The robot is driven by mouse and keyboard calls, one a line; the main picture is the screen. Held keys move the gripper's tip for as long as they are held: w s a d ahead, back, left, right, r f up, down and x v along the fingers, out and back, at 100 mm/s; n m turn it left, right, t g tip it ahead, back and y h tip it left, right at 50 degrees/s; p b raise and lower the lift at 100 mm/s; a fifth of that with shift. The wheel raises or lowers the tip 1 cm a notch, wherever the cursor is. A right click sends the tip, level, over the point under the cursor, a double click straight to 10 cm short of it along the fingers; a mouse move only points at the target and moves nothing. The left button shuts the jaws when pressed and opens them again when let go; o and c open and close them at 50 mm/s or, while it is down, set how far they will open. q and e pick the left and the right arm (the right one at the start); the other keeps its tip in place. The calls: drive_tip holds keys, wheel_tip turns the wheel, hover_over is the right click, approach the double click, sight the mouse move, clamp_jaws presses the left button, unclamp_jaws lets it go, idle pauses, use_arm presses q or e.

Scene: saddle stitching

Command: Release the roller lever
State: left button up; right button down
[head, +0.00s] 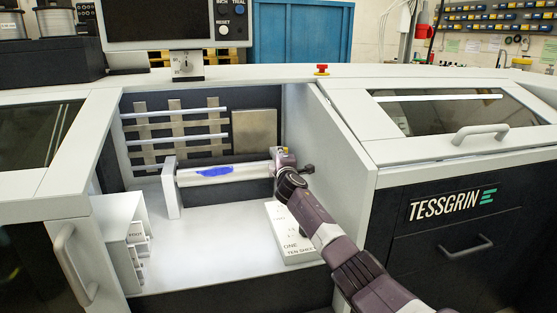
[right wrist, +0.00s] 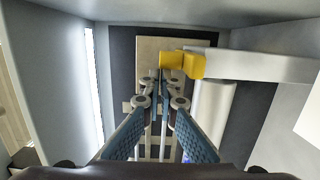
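The roller lever shows a yellow block-shaped end (right wrist: 184,65) in the right wrist view. In the head view it is a small yellow spot (head: 284,150) at the right end of the roller. The pale roller (head: 225,173), with a blue patch on it, lies across the open bay. My right gripper (right wrist: 164,82) has its fingertips close together at the left end of the yellow block. Whether they grip it or only sit beside it is unclear. In the head view my right gripper (head: 284,165) is at the roller's right end, partly covering it. My left gripper is not visible.
Behind the roller stands a rack of metal bars (head: 172,134) and a tan plate (head: 254,132). A printed white block (head: 287,235) lies on the bay floor below my right arm. The white bay floor (head: 210,248) between is clear.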

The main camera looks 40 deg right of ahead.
drive_tip(key=v, duration=1.1)
drive_tip(key=shift+s+a, duration=0.2)
drive_tip(key=shift+s, duration=0.15)
drive_tip(key=shift+f, duration=0.1)
